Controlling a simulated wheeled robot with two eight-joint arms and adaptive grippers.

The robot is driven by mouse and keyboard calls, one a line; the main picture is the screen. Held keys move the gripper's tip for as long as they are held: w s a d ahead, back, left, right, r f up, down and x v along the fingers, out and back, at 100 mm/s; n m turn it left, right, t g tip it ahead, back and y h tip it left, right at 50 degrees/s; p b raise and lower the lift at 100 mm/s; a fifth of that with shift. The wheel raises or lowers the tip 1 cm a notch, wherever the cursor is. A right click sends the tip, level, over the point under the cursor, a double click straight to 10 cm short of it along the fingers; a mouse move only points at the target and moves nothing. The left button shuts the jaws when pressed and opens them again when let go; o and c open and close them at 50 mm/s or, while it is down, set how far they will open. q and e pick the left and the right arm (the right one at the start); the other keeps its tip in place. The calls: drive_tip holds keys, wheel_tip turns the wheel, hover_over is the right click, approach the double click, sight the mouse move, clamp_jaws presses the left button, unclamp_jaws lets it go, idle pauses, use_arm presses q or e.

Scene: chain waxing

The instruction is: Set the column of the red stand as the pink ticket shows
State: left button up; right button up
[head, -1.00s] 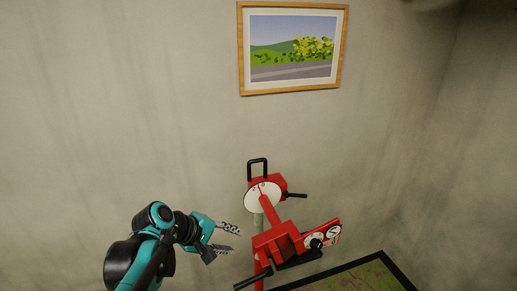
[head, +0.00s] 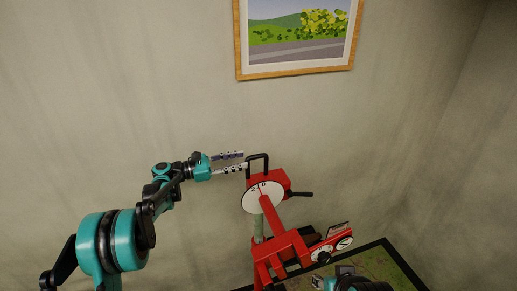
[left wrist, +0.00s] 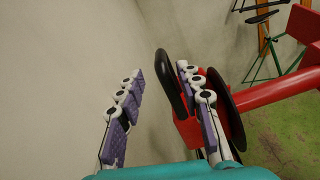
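The red stand (head: 282,250) stands right of centre in the head view, with a white dial (head: 262,198) on its upper part and a pale green column section (head: 259,226) below. A black loop handle (head: 265,158) tops it; it also shows in the left wrist view (left wrist: 172,82). My left gripper (head: 244,161) is open at the handle's left side. In the left wrist view the handle lies between the fingers, close to the right one; contact is unclear. My right gripper (head: 318,283) is at the bottom edge, partly cut off. I cannot make out the pink ticket.
A black lever (head: 300,194) sticks out right of the dial. A red panel with gauges (head: 343,243) sits lower right. A dark-edged green mat (head: 400,265) lies on the floor. A framed picture (head: 298,72) hangs on the wall. Green thin legs (left wrist: 268,50) show in the wrist view.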

sight(259, 156)
use_arm(q)
drive_tip(key=x, duration=0.7)
drive_tip(key=shift+d+r+p, duration=0.1)
drive_tip(key=shift+d+p, duration=0.2)
drive_tip(key=shift+p, duration=0.1)
clamp_jaws()
